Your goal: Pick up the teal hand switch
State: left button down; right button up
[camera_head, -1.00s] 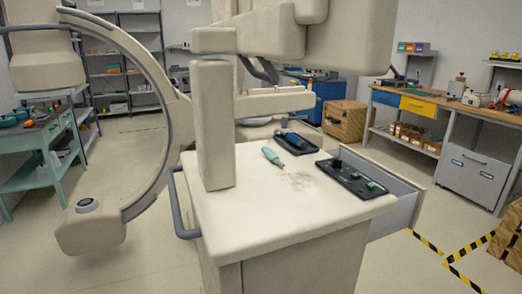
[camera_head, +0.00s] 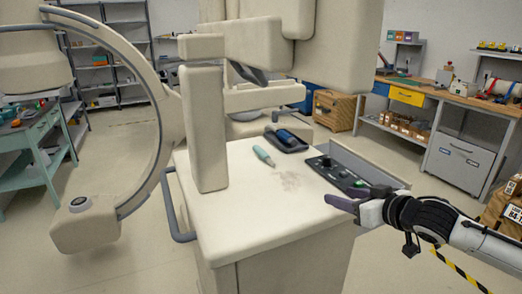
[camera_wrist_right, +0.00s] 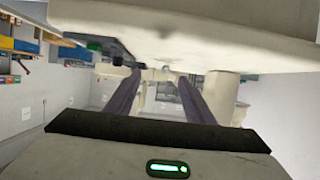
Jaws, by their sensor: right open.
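The teal hand switch (camera_head: 263,155) lies on the cream top of the cart (camera_head: 240,215), near its far side and right of the upright post. My right gripper (camera_head: 345,197) comes in from the right, at the cart's front right side. It is open and empty, clearly apart from the hand switch. In the right wrist view its two dark fingers (camera_wrist_right: 160,78) are spread, with a small teal spot between them that may be the switch. My left gripper is not in view.
A black control panel (camera_head: 335,172) with knobs and a green button lies between my right gripper and the switch. A dark tray (camera_head: 287,139) holding a dark device sits just beyond the switch. The upright cream post (camera_head: 208,130) and overhead arm bound the left and back.

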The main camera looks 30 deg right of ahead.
aim_at(261, 152)
jog(key=i, duration=0.95)
